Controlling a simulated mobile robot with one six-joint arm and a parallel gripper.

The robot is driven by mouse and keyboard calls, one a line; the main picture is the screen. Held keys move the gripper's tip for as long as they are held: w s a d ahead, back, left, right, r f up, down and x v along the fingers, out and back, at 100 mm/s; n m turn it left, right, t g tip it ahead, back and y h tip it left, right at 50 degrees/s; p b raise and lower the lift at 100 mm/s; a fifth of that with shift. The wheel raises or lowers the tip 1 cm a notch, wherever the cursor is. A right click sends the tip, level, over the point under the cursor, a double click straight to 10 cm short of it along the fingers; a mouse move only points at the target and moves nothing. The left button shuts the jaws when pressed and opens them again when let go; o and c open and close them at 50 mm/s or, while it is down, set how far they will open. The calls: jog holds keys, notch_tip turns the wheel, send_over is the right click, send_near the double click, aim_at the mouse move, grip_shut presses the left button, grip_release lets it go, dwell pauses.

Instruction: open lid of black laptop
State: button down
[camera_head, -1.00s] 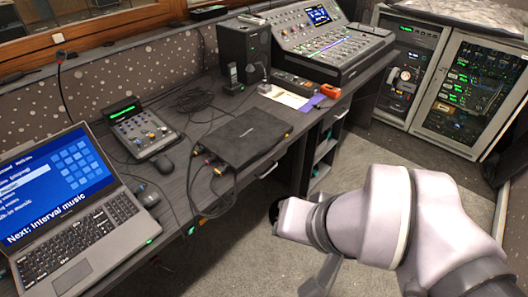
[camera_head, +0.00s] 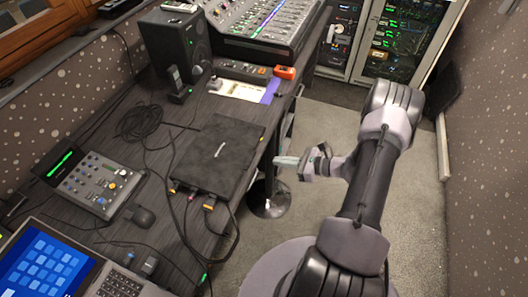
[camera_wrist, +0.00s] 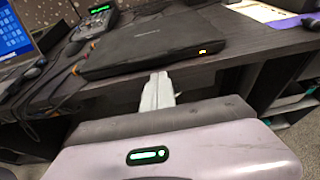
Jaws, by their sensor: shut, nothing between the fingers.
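The black laptop (camera_head: 219,153) lies closed on the dark desk, near its front edge, with cables at its near left side. In the wrist view the closed laptop (camera_wrist: 150,42) is seen edge-on, with a small light at its front right corner. My gripper (camera_head: 277,160) is shut and empty. It is off the desk's front edge, just right of the laptop and apart from it. In the wrist view my gripper (camera_wrist: 161,76) points at the laptop's front edge from below.
An open grey laptop (camera_head: 50,262) stands at the lower left. A small mixer (camera_head: 88,183), a mouse (camera_head: 139,216) and loose cables lie left of the black laptop. A speaker (camera_head: 176,47), papers (camera_head: 237,90) and an orange device (camera_head: 285,72) stand behind. The floor on the right is free.

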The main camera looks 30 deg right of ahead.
jog(key=b+x, duration=0.2)
jog(key=x, duration=0.6)
jog(key=shift+a, duration=0.15)
